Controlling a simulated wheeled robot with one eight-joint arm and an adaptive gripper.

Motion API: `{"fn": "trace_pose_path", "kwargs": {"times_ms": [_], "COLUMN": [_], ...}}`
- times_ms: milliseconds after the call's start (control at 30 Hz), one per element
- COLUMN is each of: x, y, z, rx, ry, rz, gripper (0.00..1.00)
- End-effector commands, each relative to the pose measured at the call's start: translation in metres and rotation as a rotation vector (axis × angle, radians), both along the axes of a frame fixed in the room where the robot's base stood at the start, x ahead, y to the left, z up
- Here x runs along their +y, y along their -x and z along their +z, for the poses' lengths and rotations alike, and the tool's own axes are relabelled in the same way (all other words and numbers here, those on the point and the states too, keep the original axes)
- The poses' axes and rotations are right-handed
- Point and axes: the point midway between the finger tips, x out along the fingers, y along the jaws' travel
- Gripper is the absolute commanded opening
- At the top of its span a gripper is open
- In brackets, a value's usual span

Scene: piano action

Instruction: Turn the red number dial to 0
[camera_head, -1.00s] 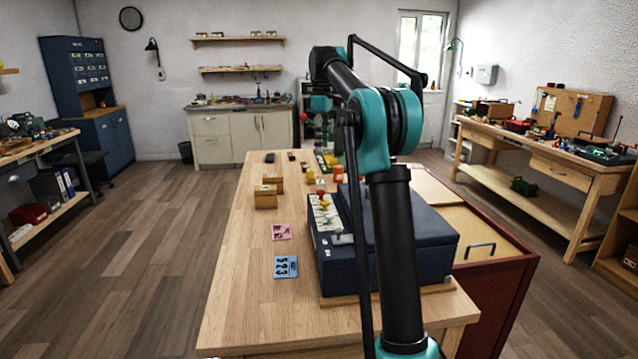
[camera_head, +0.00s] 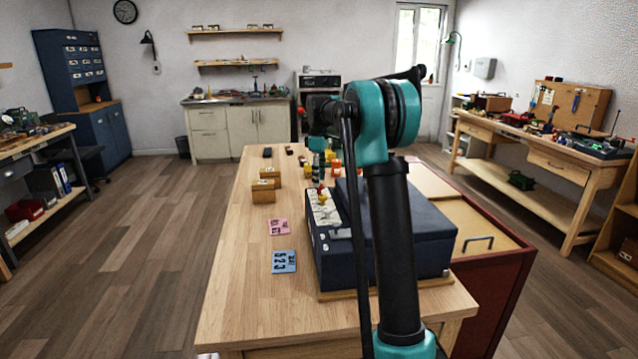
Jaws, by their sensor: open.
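A dark blue box (camera_head: 415,225) stands on the near end of the wooden table, with a pale panel (camera_head: 325,211) along its left side. A small red knob (camera_head: 322,187), seemingly the red number dial, stands at the panel's far part, with a yellow knob (camera_head: 322,197) just in front. Their numbers are too small to read. My gripper (camera_head: 319,169) points down, open and small in view, close above the red knob in the picture. I cannot tell whether it touches the knob. My arm hides part of the box.
A blue card with dark digits (camera_head: 284,261) and a pink card (camera_head: 278,227) lie left of the box. Wooden blocks (camera_head: 264,191) and yellow items (camera_head: 335,167) stand farther back. The table's left front is clear.

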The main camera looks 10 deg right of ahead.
Motion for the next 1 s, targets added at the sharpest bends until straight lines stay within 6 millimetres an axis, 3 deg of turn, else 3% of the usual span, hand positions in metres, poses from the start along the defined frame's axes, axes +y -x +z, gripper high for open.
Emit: {"fn": "trace_pose_path", "kwargs": {"times_ms": [200,533,900,1000], "x": [0.0,0.0,0.0,0.0], "y": [0.0,0.0,0.0,0.0], "z": [-0.019,-0.022,-0.021,-0.021], "rx": [0.0,0.0,0.0,0.0], "ry": [0.0,0.0,0.0,0.0], "rz": [0.0,0.0,0.0,-0.001], "gripper": [0.49,0.49,0.03,0.0]}}
